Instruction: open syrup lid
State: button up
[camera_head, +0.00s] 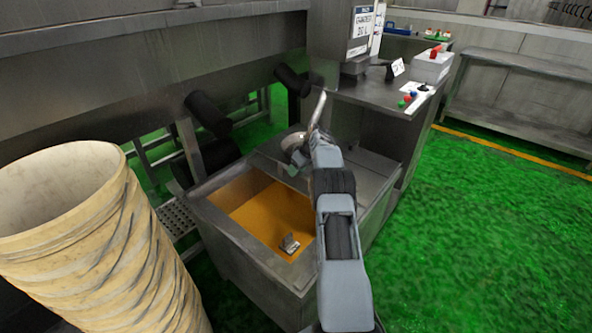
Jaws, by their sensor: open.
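A square metal syrup tank (262,272) stands on the floor in the middle. Flat orange-yellow syrup (268,212) shows in its front left part. A flat grey metal lid or cover (368,186) lies over its back and right part. A small grey metal piece (289,243) is at the tank's front inside edge; I cannot tell what it is. My arm reaches up across the tank's right side and hides part of the lid.
A large grey metal machine (130,75) runs behind the tank. A metal cabinet (385,95) with coloured buttons adjoins it at the back right. Green floor (480,230) is clear on the right.

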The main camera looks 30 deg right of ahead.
jog(key=p+v, duration=0.1)
jog(key=v, duration=1.2)
jog(key=shift+r+p, duration=0.4)
jog(key=shift+d, duration=0.1)
jog(key=s+f+m+g, duration=0.1)
jog(key=s+f+m, duration=0.2)
jog(key=f+m, duration=0.2)
jog(key=s+a+r+h+p, duration=0.1)
jog(key=s+a+r+p, duration=0.5)
jog(key=s+a+r, duration=0.4)
jog(key=s+a+r+n+t+h+p, duration=0.1)
jog(key=s+a+r+h+p, duration=0.1)
jog(key=s+a+r+p, duration=0.4)
jog(key=s+a+r, duration=0.5)
jog(key=s+a, duration=0.8)
jog(key=a, duration=0.1)
jog(key=shift+a+r+n+h, duration=0.25)
jog(key=shift+a+n+h, duration=0.05)
